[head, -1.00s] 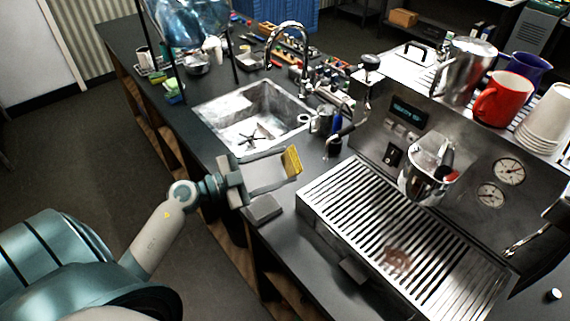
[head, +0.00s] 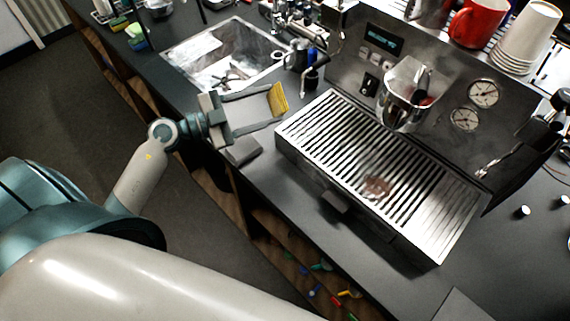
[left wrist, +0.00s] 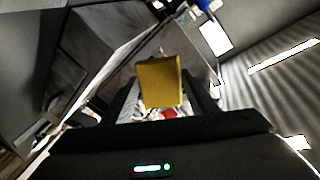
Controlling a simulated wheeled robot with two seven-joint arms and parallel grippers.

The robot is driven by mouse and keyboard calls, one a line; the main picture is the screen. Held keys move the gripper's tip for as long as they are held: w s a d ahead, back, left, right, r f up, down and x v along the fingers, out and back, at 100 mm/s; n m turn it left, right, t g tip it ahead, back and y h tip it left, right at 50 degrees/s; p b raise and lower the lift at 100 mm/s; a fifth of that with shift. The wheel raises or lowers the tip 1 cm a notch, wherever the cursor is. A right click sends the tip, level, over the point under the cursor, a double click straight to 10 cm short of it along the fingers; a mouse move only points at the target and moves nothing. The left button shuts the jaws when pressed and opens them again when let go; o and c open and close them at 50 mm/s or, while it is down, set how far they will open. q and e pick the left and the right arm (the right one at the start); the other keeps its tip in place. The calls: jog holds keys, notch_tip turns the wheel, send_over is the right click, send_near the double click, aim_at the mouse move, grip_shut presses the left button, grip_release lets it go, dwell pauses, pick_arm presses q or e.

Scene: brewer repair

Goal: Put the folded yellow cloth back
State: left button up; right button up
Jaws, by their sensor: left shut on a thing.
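The folded yellow cloth (head: 277,100) is between the fingertips of my left gripper (head: 268,104), which is shut on it. It is held up beside the espresso machine, above the dark counter, to the right of and nearer than the sink. In the left wrist view the cloth (left wrist: 160,82) shows as a yellow square between the two dark fingers. A flat grey block (head: 243,151) lies on the counter below the gripper. My right gripper is not in view.
The espresso machine with its slatted drip tray (head: 330,118) stands just right of the left gripper. The metal sink (head: 188,48) lies behind it. A steel pitcher (head: 400,112) is at the machine's front. Cups stand on top.

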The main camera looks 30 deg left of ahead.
pick_arm(q)
jog(key=s+d+r+m+g+y+b, duration=0.1)
jog(key=s+d+m+g, duration=0.2)
jog(key=d+m+g, duration=0.6)
jog(key=s+d+r+m+g+b, duration=0.25)
jog(key=d+g, duration=0.35)
jog(key=d, duration=0.6)
jog(key=s+a+f+m+y+b, duration=0.1)
jog(key=a+f+m+y, duration=0.1)
jog(key=a+m+y, duration=0.2)
jog(key=s+a+f+m+t+y+b, duration=0.1)
jog(key=a+f+m+y, duration=0.2)
jog(key=a+m+y, duration=0.2)
jog(key=shift+s+a+y+b, duration=0.3)
jog(key=shift+a+y+b, duration=0.15)
jog(key=shift+a, duration=0.6)
jog(key=shift+f+m, duration=0.1)
jog(key=shift+m, duration=0.15)
notch_tip(320, 180, down, 6)
jog(key=shift+r+p, duration=0.25)
jog(key=shift+p, duration=0.55)
jog(key=shift+f, duration=0.3)
